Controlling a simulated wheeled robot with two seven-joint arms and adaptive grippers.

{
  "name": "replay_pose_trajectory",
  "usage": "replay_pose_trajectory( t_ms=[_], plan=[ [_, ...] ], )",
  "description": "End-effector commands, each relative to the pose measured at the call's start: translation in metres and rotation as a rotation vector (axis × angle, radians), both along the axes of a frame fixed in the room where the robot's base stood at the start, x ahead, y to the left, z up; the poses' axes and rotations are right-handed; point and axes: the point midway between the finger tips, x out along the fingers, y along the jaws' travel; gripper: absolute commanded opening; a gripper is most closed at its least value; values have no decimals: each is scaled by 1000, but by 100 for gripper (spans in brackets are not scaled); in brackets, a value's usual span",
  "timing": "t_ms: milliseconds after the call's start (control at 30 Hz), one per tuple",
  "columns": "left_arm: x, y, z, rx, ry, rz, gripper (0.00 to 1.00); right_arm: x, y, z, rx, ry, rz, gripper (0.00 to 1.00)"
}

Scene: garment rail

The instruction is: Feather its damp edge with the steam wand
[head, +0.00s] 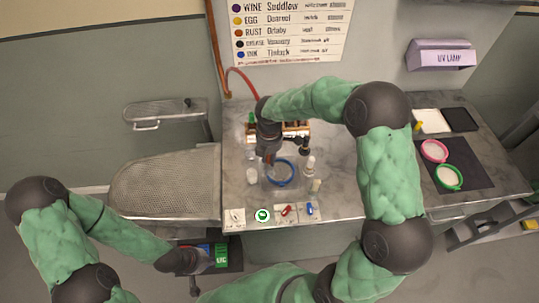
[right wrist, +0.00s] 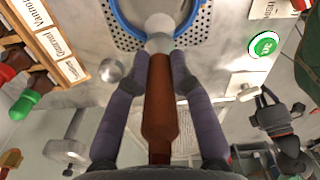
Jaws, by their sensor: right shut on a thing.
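My right gripper (head: 269,152) reaches down over the worktop at its middle. In the right wrist view its two fingers (right wrist: 158,75) are shut on a brown-handled tool (right wrist: 160,105) with a pale grey-white end. That end points at the blue hoop (right wrist: 122,22) and overlaps its near rim in the picture; contact cannot be told. The blue hoop (head: 291,181) lies on the worktop, partly covered by my arm in the head view. No damp edge can be made out. My left gripper (head: 192,270) is low at the left, beyond the worktop's front edge; its fingers are too dark to read.
A rack of capped bottles (head: 296,128) stands behind the hoop. Small bottles (head: 308,165) are close on its right. Several cards (head: 235,218) line the front edge. A perforated board (head: 165,185) is at left.

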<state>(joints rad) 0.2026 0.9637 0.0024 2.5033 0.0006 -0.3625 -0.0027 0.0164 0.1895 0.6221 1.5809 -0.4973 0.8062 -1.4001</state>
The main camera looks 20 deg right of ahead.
Motion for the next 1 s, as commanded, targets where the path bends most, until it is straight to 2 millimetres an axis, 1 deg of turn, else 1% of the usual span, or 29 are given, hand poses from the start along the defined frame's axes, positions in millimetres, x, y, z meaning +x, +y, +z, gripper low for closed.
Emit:
replay_pose_trajectory(
  t_ms=[600, 767, 1000],
  plan=[
    [0, 0, 2, 0, 0, 0, 0, -24, -1, 0, 0, 0, -2, 0],
    [0, 0, 2, 0, 0, 0, 0, -25, -2, 0, 0, 0, -2, 0],
    [0, 0, 4, 0, 0, 0, 0, -32, -8, 1, 0, 0, -2, 0]
  ],
)
